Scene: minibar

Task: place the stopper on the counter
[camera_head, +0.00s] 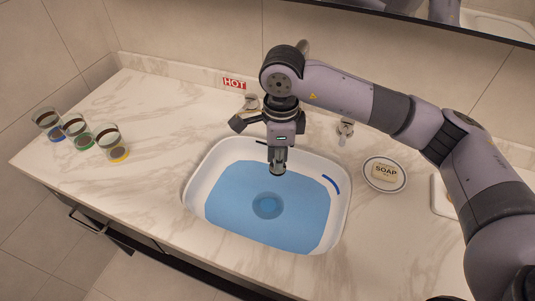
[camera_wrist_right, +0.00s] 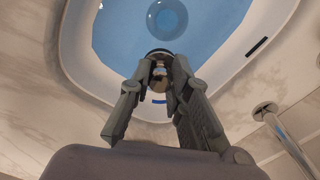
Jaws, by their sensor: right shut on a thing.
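My right gripper (camera_head: 277,168) points down over the sink basin (camera_head: 196,190). It is shut on a small metallic piece with a dark round rim, which I take to be the stopper (camera_head: 277,172). In the right wrist view the stopper (camera_wrist_right: 158,70) sits between the fingertips (camera_wrist_right: 160,72), partly hidden by them. It appears to be above the blue water (camera_head: 235,190). A round drain (camera_head: 268,206) shows through the water, apart from the gripper. The marble counter (camera_head: 160,110) surrounds the basin. My left gripper is not in view.
Blue-, green- and yellow-based glasses (camera_head: 112,142) stand on the counter's left. A soap dish (camera_head: 385,174) sits right of the basin. Tap fittings (camera_head: 345,130) and a red HOT sign (camera_head: 234,84) are behind it. Bare counter lies between the glasses and basin.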

